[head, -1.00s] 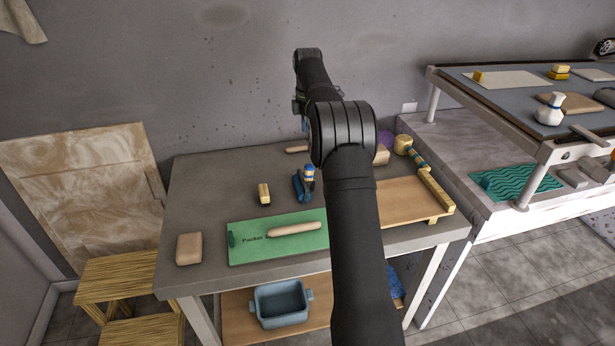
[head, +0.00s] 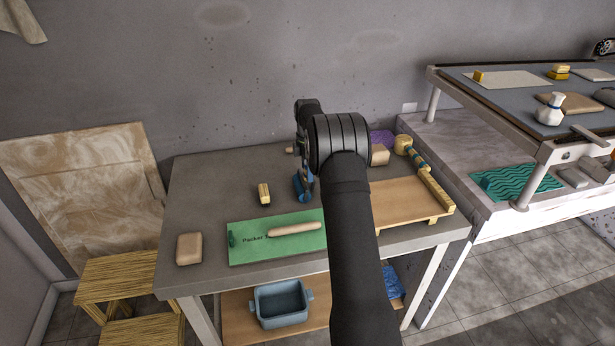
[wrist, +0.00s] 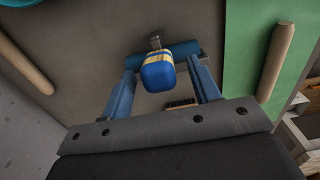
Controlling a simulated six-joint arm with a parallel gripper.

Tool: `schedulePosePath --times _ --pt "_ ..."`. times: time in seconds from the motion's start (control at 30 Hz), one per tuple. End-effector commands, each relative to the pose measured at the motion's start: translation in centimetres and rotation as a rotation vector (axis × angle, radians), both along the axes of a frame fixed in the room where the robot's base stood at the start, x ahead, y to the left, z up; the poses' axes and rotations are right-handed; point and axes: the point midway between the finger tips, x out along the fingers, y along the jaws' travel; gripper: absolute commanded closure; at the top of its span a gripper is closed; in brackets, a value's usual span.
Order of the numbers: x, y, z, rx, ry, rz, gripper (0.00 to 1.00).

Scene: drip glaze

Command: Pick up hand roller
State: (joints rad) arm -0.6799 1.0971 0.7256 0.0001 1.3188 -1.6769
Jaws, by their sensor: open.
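The hand roller (head: 301,190) stands on the grey table, behind the green mat, its handle pointing up. In the wrist view the roller's blue and yellow handle (wrist: 158,76) points up toward the camera, above its blue cylinder. My gripper (wrist: 161,66) is open, with one blue finger on each side of the handle. I see no clear contact between fingers and handle. In the head view my wrist hangs over the roller and partly hides it.
A green mat (head: 250,251) with a wooden rolling pin (head: 295,229) lies in front of the roller. A yellow brush (head: 264,193) stands to its left, and a wooden board (head: 405,200) lies to its right. A clay block (head: 189,248) sits at the left.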

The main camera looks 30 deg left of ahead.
Motion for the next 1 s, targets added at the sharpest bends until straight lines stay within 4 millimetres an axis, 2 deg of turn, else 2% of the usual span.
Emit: schedulePosePath --times 0.1,0.3,0.37,0.6,1.0 --pt "-0.03 -0.04 -1.36 0.001 0.001 0.001 0.44" --pt "-0.01 -0.03 -1.47 0.001 -0.001 0.001 0.44" --pt "-0.01 -0.03 -1.46 0.001 0.0 0.001 0.53" --pt "-0.01 -0.03 -1.45 0.001 -0.001 0.001 1.0" --pt "0.02 0.01 -1.02 0.002 -0.002 0.001 1.0"
